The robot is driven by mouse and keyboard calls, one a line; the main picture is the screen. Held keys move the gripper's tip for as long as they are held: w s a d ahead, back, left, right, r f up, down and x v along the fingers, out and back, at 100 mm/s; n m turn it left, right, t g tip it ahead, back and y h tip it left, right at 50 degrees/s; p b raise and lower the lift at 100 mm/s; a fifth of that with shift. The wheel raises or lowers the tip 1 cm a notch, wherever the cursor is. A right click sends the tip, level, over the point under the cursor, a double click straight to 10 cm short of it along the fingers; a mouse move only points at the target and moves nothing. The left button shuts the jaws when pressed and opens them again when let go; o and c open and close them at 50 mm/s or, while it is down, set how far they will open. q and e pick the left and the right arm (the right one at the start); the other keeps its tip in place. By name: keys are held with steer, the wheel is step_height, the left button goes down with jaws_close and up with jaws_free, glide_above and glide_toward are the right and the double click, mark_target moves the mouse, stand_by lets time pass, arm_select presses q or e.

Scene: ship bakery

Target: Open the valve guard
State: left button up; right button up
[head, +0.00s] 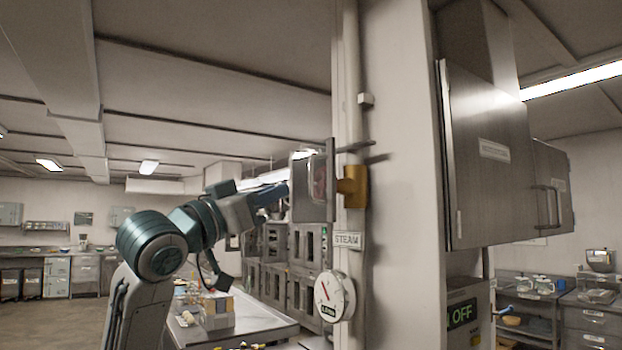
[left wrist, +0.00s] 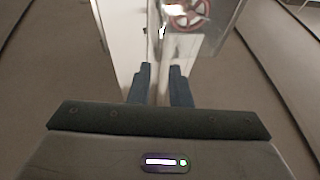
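The valve guard (head: 313,190) is a grey metal-framed cover with a see-through window, mounted beside the wall pipe in the head view. In the left wrist view, the guard's lower frame (left wrist: 182,48) lies beyond the fingers. A red handwheel (left wrist: 188,14) shows behind its window. A yellow valve body (head: 354,187) sits on the pipe right of the guard. My left gripper (head: 284,190) is at the guard's left side; its blue fingers stand apart in the left wrist view (left wrist: 160,70), with the guard's edge ahead between them. I cannot tell whether they touch it. My right gripper is out of view.
A STEAM label (head: 347,240) and a round gauge (head: 333,297) are below the guard. A steel cabinet (head: 490,150) juts out at the right. A metal counter (head: 250,318) with several items stands beneath my left arm. Open floor lies at the far left.

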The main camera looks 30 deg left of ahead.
mark_target(310, 175)
arm_select(q)
steer(key=p+x, duration=0.2)
steer(key=x, duration=0.1)
steer(key=p+x, duration=0.2)
steer(key=x, duration=0.1)
steer(key=p+x, duration=0.2)
steer(key=x, duration=0.1)
steer(key=shift+s+r, duration=0.1)
steer(key=shift+r, duration=0.2)
steer(key=shift+p+x, duration=0.5)
steer(key=shift+x, duration=0.3)
steer(key=shift+d+f, duration=0.1)
steer(key=shift+f, duration=0.05)
jaws_close()
